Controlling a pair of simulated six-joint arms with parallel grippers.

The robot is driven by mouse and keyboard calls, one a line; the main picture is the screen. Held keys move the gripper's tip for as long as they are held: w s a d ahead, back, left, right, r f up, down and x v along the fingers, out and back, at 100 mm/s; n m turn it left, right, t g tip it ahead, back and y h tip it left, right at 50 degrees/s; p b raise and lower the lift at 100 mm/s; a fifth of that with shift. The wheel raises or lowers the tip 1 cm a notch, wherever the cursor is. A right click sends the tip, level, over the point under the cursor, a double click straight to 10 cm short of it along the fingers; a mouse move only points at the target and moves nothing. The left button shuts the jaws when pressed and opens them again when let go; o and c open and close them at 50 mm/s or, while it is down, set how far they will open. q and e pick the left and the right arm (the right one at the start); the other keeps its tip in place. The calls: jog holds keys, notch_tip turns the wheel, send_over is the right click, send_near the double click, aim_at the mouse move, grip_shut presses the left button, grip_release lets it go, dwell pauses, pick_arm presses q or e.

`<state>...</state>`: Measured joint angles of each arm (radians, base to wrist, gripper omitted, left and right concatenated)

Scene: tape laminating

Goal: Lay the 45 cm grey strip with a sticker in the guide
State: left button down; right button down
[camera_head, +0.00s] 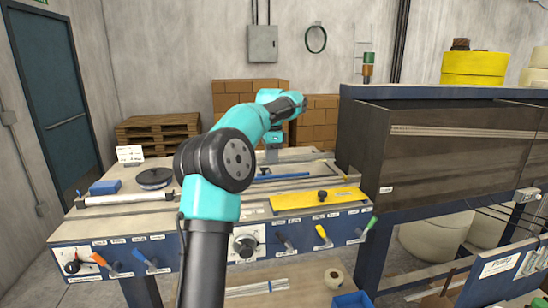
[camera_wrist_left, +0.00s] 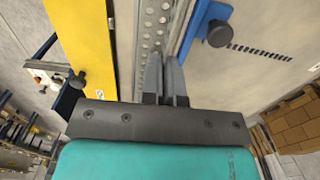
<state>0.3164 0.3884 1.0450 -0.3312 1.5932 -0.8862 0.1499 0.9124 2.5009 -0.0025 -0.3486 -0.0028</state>
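My left gripper (camera_head: 273,155) points down over the back of the bench, behind the blue guide bar (camera_head: 282,177). In the left wrist view its two fingers (camera_wrist_left: 166,82) are close together, beside a perforated metal band (camera_wrist_left: 152,38) and the blue bar (camera_wrist_left: 200,32) with its knob. I see nothing clearly held between the fingers. I cannot make out the grey strip or its sticker for sure. Several thin pale strips (camera_head: 258,288) lie on the lower shelf. My right gripper is not in view.
A yellow plate (camera_head: 318,200) with a black knob lies at the bench's front right. A black disc (camera_head: 154,178), a blue block (camera_head: 105,187) and a white bar (camera_head: 130,198) are on the left. A large dark cabinet (camera_head: 440,150) stands at the right.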

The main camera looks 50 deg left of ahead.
aim_at(272, 165)
pick_arm(q)
jog(key=shift+f, duration=0.15)
jog(key=shift+f, duration=3.55)
jog(key=shift+d+f, duration=0.1)
jog(key=shift+f, duration=1.1)
dwell(0.6)
jog(key=c, duration=1.8)
grip_release()
jog(key=o, duration=0.5)
jog(key=shift+c, duration=0.2)
jog(key=shift+r, duration=0.15)
jog(key=shift+o, duration=0.3)
jog(key=shift+a+r, duration=0.2)
jog(key=shift+r, duration=0.55)
jog(key=shift+d+r, duration=0.1)
jog(key=shift+r, duration=2.3)
